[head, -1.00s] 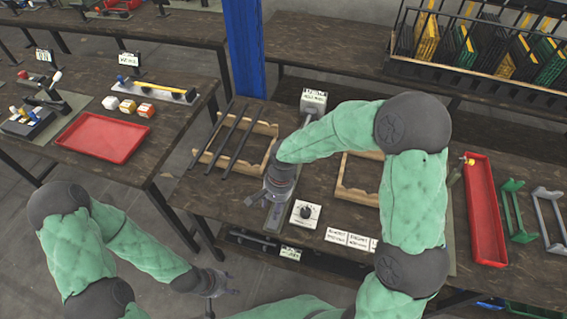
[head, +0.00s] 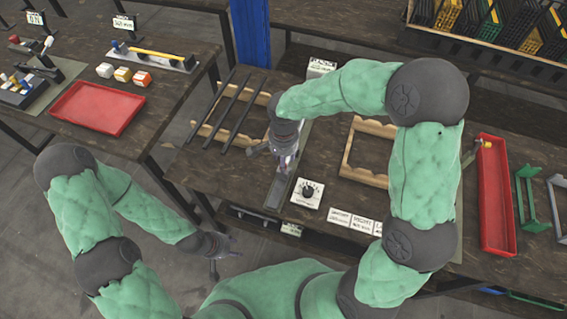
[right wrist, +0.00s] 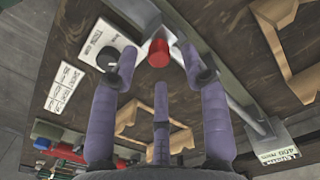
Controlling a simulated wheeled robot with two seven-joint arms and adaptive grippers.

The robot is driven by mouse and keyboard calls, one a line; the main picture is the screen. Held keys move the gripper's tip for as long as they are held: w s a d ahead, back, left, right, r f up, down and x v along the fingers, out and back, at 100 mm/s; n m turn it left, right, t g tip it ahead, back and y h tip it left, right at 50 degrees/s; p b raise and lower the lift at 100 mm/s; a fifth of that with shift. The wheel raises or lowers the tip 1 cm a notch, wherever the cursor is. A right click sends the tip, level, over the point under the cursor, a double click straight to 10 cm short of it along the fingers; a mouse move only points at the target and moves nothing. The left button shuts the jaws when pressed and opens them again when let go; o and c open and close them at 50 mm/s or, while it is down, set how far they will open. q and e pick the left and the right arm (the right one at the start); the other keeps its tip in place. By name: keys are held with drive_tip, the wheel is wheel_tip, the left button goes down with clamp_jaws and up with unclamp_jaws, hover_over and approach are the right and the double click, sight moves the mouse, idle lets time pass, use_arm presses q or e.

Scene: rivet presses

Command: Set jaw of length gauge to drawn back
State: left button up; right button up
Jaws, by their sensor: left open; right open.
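The length gauge is a long grey rail (head: 275,192) on the middle bench, running from near the front edge back to a display box (head: 320,68). In the right wrist view the rail (right wrist: 232,115) runs to a display (right wrist: 278,152) reading about 400 mm. A red knob (right wrist: 158,54), seemingly on the gauge's jaw, stands at the rail. My right gripper (head: 284,162) is above the rail, open; its fingers (right wrist: 158,75) spread around the red knob in the wrist view, contact unclear. In the head view it hides the jaw. My left gripper (head: 217,250) hangs open and empty before the bench.
A dial on a white plate (head: 307,193) sits right of the rail, with label cards (head: 352,221) beyond it. A wooden frame with dark bars (head: 228,120) lies left, another wooden frame (head: 348,155) right. A red tray (head: 495,190) lies further right.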

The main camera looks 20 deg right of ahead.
drive_tip(key=shift+f, duration=0.95)
clamp_jaws()
